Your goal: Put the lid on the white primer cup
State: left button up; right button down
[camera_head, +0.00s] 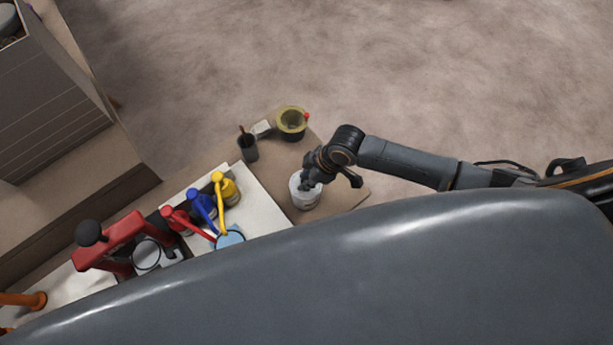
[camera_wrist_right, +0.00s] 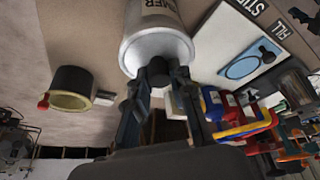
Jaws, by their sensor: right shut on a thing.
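The white primer cup (camera_head: 303,196) stands upright on the brown bench top, below my right gripper (camera_head: 316,174). In the right wrist view the cup (camera_wrist_right: 153,18) shows part of its dark lettering. A pale round lid (camera_wrist_right: 142,52) with a dark knob (camera_wrist_right: 157,73) is at the cup's mouth. My right gripper (camera_wrist_right: 158,98) is shut on the lid's knob. The lid looks lined up with the cup; I cannot tell whether it touches the rim or hovers just above. My left gripper is not in view.
An olive-yellow pot (camera_head: 291,121) and a dark holder (camera_head: 248,149) stand behind the cup. Red, blue and yellow pump containers (camera_head: 203,205) stand left on a white board (camera_head: 262,199). A red device (camera_head: 112,243) is farther left. The bench edge lies close right of the cup.

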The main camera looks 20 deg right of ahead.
jog(key=shift+p, duration=0.3)
dwell(0.5)
dwell(0.3)
jog(key=c, duration=0.6)
grip_release()
notch_tip(320, 180, up, 7)
jog(key=p, duration=0.7)
dwell(0.3)
